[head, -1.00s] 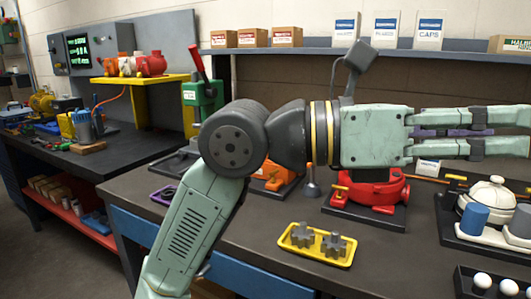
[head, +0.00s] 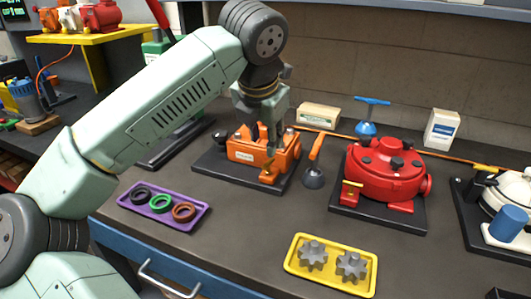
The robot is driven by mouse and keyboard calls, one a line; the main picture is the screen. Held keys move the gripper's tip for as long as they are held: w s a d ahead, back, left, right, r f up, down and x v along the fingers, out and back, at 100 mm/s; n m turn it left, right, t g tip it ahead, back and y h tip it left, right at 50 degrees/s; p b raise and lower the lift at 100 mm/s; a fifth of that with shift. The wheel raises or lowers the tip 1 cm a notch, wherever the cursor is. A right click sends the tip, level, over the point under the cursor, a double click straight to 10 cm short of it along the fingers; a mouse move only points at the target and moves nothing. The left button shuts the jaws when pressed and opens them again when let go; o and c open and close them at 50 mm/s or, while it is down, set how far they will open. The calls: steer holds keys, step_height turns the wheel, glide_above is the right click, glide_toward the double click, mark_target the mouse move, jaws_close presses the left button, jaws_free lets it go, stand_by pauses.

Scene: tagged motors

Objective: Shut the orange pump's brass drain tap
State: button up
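The orange pump (head: 249,151) sits on a black base plate (head: 216,168) in the middle of the bench, with a pale label on its front. My gripper (head: 272,147) points straight down over the right part of this pump, its fingers close to or touching it. The brass drain tap cannot be made out; my gripper and the pump's right end may hide it. The fingers are seen edge-on and dark, so I cannot tell whether they are open, or whether they hold anything.
A red pump (head: 382,170) with its own brass tap (head: 351,184) stands to the right. An orange-handled tool (head: 315,165) stands between the pumps. In front are a purple tray of rings (head: 135,209) and a yellow tray of gears (head: 297,272). A white pump (head: 509,190) is far right.

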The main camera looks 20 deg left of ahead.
mark_target(268, 162)
steer(key=p+x, duration=0.1)
steer(key=x, duration=0.3)
steer(key=p+x, duration=0.1)
steer(key=x, duration=0.4)
steer(key=shift+w+d+f, duration=0.1)
steer(key=shift+d+f, duration=0.1)
jaws_close()
